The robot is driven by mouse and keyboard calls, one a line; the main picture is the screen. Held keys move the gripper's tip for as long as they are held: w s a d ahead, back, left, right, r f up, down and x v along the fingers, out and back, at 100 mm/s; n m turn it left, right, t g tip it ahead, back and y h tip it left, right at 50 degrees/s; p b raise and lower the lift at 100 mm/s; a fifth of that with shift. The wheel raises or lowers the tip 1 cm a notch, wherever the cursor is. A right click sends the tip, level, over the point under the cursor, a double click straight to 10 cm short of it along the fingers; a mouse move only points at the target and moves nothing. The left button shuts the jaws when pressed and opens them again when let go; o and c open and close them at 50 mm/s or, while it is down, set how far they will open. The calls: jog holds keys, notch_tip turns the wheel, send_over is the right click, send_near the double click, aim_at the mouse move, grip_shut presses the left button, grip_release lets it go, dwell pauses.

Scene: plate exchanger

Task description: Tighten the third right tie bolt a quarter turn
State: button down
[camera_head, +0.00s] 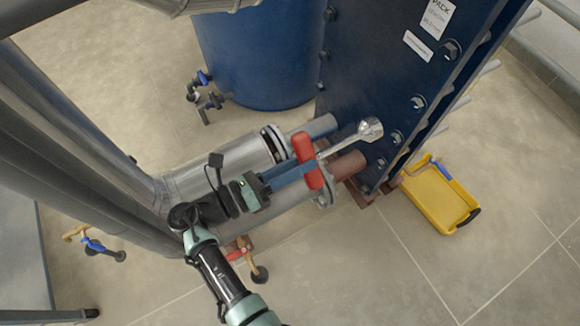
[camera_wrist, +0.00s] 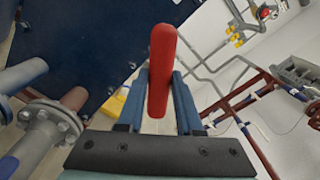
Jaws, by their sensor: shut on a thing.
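My gripper (camera_head: 297,172) is shut on the red handle (camera_head: 305,150) of a socket wrench. In the wrist view the handle (camera_wrist: 162,70) stands between the two blue fingers. The wrench's bright socket (camera_head: 369,129) points right, towards the dark blue plate pack (camera_head: 372,60) of the exchanger. It appears apart from the bolts; its exact gap to the plate cannot be told. Tie bolts run down the plate's right edge, among them an upper one (camera_head: 451,49), a middle one (camera_head: 418,102) and a lower one (camera_head: 397,137). Which is the third is unclear.
Flanged pipes (camera_head: 215,165) run beside and below my arm and join the plate's lower part. A blue tank (camera_head: 255,60) stands behind. A yellow tray (camera_head: 437,198) with a blue-handled item lies on the floor at right.

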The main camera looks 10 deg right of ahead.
aim_at(337, 144)
jog(key=b+x, duration=0.2)
jog(key=x, duration=0.5)
jog(key=shift+w+d, duration=0.1)
jog(key=shift+d, duration=0.35)
jog(key=shift+w+d+r+p, duration=0.2)
jog(key=shift+d+r+p, duration=0.05)
jog(key=shift+d+p, duration=0.05)
jog(key=shift+f, duration=0.2)
jog(key=shift+d, duration=0.1)
